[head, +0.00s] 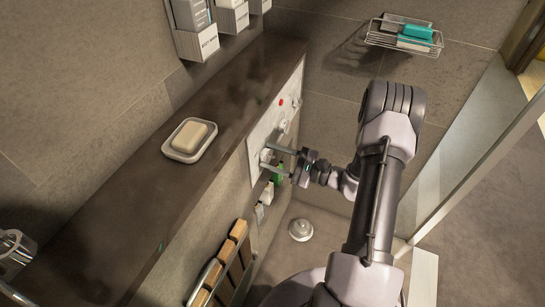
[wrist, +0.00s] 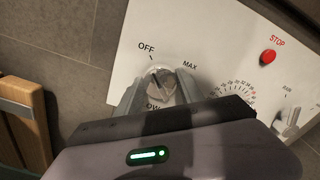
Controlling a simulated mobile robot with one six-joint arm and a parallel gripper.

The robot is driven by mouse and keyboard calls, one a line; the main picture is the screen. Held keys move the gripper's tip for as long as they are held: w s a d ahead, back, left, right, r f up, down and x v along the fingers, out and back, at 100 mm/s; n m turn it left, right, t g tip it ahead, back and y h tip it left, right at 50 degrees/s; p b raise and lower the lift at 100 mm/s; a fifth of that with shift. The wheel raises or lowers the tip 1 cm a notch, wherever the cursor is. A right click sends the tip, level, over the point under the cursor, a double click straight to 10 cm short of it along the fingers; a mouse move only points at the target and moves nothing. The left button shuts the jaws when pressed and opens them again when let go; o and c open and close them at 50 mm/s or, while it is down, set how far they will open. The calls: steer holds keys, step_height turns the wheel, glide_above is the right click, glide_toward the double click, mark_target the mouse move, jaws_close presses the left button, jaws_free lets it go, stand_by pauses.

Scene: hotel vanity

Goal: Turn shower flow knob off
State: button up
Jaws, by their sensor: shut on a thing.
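The flow knob (wrist: 159,80) is a grey metal knob on a white control panel (wrist: 215,38), with OFF printed above it, MAX to its upper right and a partly hidden label below. A dark line on the knob appears to point up toward OFF, though the fingers hide part of it. My gripper (wrist: 162,90) is shut on the knob, one finger on each side. In the head view, my gripper (head: 272,159) reaches from the right to the near end of the panel (head: 262,128).
A red STOP button (wrist: 268,57), a numbered dial and another knob (wrist: 289,122) sit to the right on the panel. A ledge (head: 140,205) with a soap dish (head: 171,153) runs above. A wooden-slatted rack (head: 220,267) and small bottles (head: 267,192) are below.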

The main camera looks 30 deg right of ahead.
steer(key=o, duration=1.4)
steer(key=p+v, duration=0.4)
steer(key=v, duration=1.3)
steer(key=shift+s+d, duration=0.15)
steer(key=w+a+r+n+g, duration=0.1)
steer(key=a+r+n+g, duration=0.9)
steer(key=a+r, duration=0.5)
steer(key=s+a+r+n+h, duration=0.2)
steer(key=s+a+r+h, duration=0.1)
steer(key=a, duration=0.1)
steer(key=s+a+r+n+t+h, duration=0.1)
steer(key=s+a+r+n+h, duration=0.1)
steer(key=s+a+r+h, duration=0.1)
steer(key=s+a+r+n+h, duration=0.3)
steer(key=s+a+r, duration=0.1)
steer(key=a, duration=0.2)
steer(key=shift+s+a+r+t, duration=0.15)
steer(key=shift+s+a+t, duration=0.05)
steer(key=shift+s+t, duration=0.1)
